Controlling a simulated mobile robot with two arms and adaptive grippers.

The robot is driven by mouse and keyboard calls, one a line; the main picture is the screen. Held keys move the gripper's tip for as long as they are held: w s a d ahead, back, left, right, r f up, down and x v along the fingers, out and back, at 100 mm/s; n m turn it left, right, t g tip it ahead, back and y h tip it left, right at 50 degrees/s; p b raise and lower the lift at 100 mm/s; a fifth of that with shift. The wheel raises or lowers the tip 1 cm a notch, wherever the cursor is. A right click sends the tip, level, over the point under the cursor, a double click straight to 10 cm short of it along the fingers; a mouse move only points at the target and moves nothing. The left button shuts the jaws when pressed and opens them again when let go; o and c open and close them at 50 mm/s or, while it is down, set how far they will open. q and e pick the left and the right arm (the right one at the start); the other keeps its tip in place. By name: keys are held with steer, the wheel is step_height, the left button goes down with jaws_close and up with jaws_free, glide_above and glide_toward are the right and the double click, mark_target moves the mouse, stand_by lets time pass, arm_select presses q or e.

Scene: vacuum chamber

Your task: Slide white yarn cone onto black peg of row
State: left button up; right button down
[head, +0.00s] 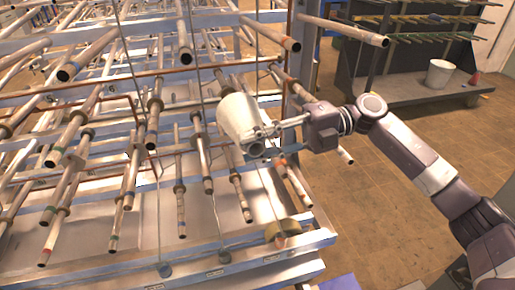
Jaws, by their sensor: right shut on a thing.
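The white yarn cone (236,113) is held tilted in front of the right part of the peg rack. My right gripper (268,131) comes in from the right and is shut on the white yarn cone at its lower right side. Several long pegs with dark collars stick out of the rack around the cone, such as one peg (204,165) just below left of it. I cannot tell which one is the black peg, or whether any peg is inside the cone. My left gripper is out of view.
The rack's metal rail (235,255) runs along the bottom, with a tan ring (283,230) near its right end. A peg (345,29) juts out at upper right. A white bucket (439,73) stands on a shelf (420,97) behind. The brown floor (370,215) at right is open.

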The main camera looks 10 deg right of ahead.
steer(key=shift+w+a+f+b, duration=0.1)
steer(key=shift+w+b, duration=0.2)
steer(key=shift+w, duration=1.4)
steer(key=shift+w, duration=0.4)
steer(key=c, duration=1.4)
jaws_free()
steer(key=shift+f, duration=0.15)
